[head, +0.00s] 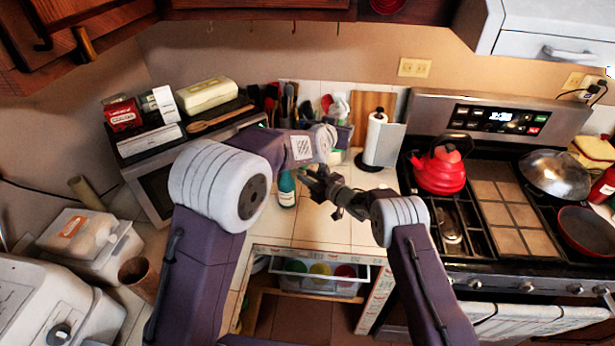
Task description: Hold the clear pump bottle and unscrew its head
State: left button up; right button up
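A teal bottle (287,190) stands upright on the tiled counter. Its top is hidden behind my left arm, so I cannot tell whether it has a pump. I cannot make out a clear pump bottle with certainty. My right gripper (309,180) is dark, points left and is just right of the teal bottle, above the counter. Its fingers look spread, with nothing seen between them. My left arm reaches over the counter from the left, and its gripper is hidden behind its own wrist.
A paper towel holder (377,138) and a utensil cluster (290,105) stand at the back. A red kettle (440,168) sits on the stove (500,205) at right. An open drawer (318,280) juts below the counter. A toaster oven (155,180) is at left. The front middle counter is clear.

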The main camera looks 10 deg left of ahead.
jog(key=o, duration=0.6)
jog(key=shift+o, duration=0.2)
pick_arm(q)
jog(key=shift+r, duration=0.15)
notch_tip(320, 180, up, 3)
jog(key=p, duration=0.3)
jog(key=shift+r+p, duration=0.2)
jog(key=shift+p, duration=0.1)
notch_tip(320, 180, down, 4)
jog(key=b, duration=0.4)
jog(key=shift+w+f, duration=0.1)
jog(key=shift+f, duration=0.15)
jog(key=shift+r, duration=0.15)
pick_arm(e)
jog(key=v, duration=0.6)
jog(key=shift+r, duration=0.1)
